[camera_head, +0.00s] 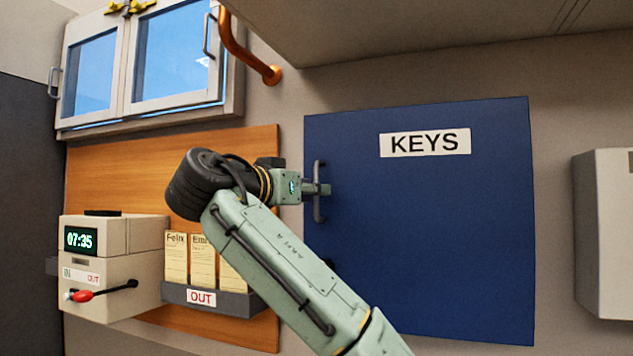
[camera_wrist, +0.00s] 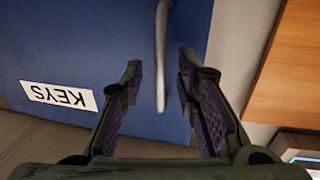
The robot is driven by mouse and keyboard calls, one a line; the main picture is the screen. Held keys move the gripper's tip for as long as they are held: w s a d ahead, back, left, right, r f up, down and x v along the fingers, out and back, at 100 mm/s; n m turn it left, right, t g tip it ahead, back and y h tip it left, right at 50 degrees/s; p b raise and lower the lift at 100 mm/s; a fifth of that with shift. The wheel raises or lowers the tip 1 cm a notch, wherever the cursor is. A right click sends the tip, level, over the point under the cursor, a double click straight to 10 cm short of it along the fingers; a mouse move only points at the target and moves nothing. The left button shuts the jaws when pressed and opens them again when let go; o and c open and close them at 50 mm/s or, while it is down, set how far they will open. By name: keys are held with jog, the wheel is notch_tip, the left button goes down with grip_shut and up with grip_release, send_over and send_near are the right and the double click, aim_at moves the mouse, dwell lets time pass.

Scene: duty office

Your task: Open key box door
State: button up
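The key box door (camera_head: 430,240) is a large blue panel on the wall, labelled KEYS, and looks shut. It also shows in the wrist view (camera_wrist: 60,50), with its label upside down. Its grey vertical bar handle (camera_head: 318,210) is at the door's left edge. In the wrist view the handle (camera_wrist: 161,50) runs between my fingers, with a visible gap on each side. My gripper (camera_wrist: 160,68) is open around the handle and not clamped on it. In the head view my gripper (camera_head: 318,188) reaches the handle from the left, and its fingers are small and partly hidden.
A time clock (camera_head: 110,265) and a card rack (camera_head: 210,298) marked OUT are on a wooden board at left. A window (camera_head: 150,65) and a copper pipe (camera_head: 245,55) are above. A grey overhang (camera_head: 420,40) is over the door; a pale box (camera_head: 603,230) is at right.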

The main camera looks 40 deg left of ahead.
jog(key=shift+w, duration=1.2)
jog(key=shift+c, duration=0.6)
grip_shut()
